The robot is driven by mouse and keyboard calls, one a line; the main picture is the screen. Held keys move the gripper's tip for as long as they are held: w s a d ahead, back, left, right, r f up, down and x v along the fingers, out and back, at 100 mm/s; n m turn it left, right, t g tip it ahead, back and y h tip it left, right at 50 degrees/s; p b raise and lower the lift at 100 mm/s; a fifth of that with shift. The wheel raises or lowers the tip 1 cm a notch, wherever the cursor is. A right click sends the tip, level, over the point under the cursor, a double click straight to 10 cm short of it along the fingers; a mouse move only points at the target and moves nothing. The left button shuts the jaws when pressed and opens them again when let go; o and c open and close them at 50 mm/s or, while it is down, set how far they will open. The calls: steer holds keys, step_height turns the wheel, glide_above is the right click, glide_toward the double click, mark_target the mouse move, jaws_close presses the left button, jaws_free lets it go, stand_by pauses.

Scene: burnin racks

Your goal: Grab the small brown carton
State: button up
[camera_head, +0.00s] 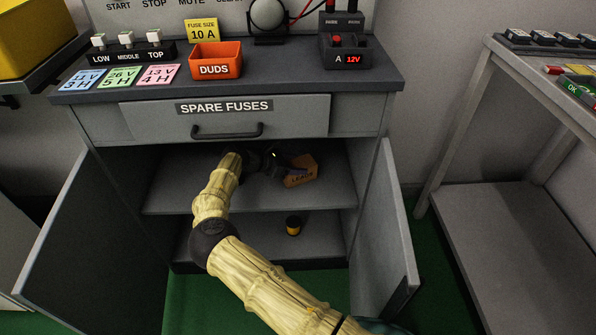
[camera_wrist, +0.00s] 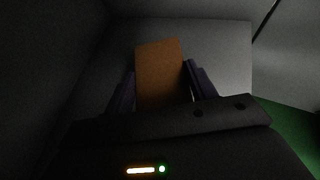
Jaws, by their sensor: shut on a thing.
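The small brown carton (camera_head: 301,172) is on the upper shelf inside the open cabinet, with dark lettering on its side that I cannot read with certainty. My gripper (camera_head: 287,169) reaches into the cabinet from the left of the carton and is shut on it. In the wrist view the carton (camera_wrist: 160,74) stands between the two dark fingers (camera_wrist: 158,88), one along each side. I cannot tell whether the carton touches the shelf or is slightly above it.
The cabinet shelf (camera_head: 175,196) has bare room at left. Open doors (camera_head: 85,245) (camera_head: 390,225) flank the opening. The drawer (camera_head: 226,118) is shut above. An orange bin (camera_head: 216,61) sits on top.

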mark_target(295, 165)
stand_by(0.3)
step_height(295, 165, up, 4)
steer(key=shift+f+p, duration=0.2)
steer(key=shift+p, duration=1.05)
steer(key=s+a+p, duration=0.5)
steer(key=s+a, duration=0.6)
steer(key=a, duration=0.3)
steer(key=shift+s, duration=0.3)
steer(key=shift+f, duration=0.1)
